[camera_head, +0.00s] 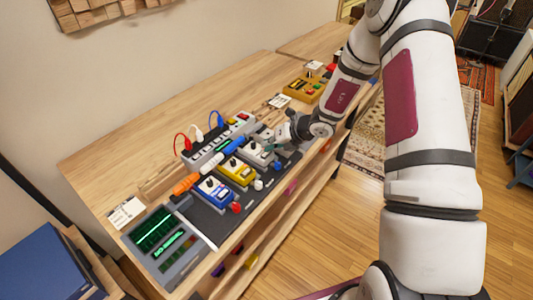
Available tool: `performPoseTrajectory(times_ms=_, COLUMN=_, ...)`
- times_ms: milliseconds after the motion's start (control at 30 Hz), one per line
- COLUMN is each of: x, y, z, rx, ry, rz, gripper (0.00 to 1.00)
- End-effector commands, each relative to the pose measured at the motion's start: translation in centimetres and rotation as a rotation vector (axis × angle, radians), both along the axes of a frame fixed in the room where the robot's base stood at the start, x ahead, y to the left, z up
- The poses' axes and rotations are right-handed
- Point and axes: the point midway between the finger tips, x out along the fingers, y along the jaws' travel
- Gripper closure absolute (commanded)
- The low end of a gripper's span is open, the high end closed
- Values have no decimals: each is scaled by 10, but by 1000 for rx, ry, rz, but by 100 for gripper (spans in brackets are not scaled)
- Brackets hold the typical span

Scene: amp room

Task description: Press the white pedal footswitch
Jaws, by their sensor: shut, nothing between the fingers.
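The white pedal's footswitch is too small to make out clearly.
A strip with red, white and blue cables (215,140) runs behind the pedals. A device with a green screen (160,238) lies at the left front. A yellow box (303,88) sits farther right. Small red, white and blue knobs stand along the board's front edge.

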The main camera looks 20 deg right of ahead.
Motion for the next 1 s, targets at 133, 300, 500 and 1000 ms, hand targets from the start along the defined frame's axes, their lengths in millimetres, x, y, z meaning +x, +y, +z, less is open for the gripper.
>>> performPoseTrajectory(times_ms=133, x=0, y=0, z=7, rx=0, ry=0, rz=0, gripper=100)
performPoseTrajectory(times_ms=300, x=0, y=0, z=7, rx=0, ry=0, rz=0, gripper=100)
performPoseTrajectory(times_ms=500, x=0, y=0, z=10, rx=0, ry=-2, rz=0, gripper=100)
performPoseTrajectory(times_ms=1000, x=0, y=0, z=53, rx=0, ry=-3, rz=1, gripper=100)
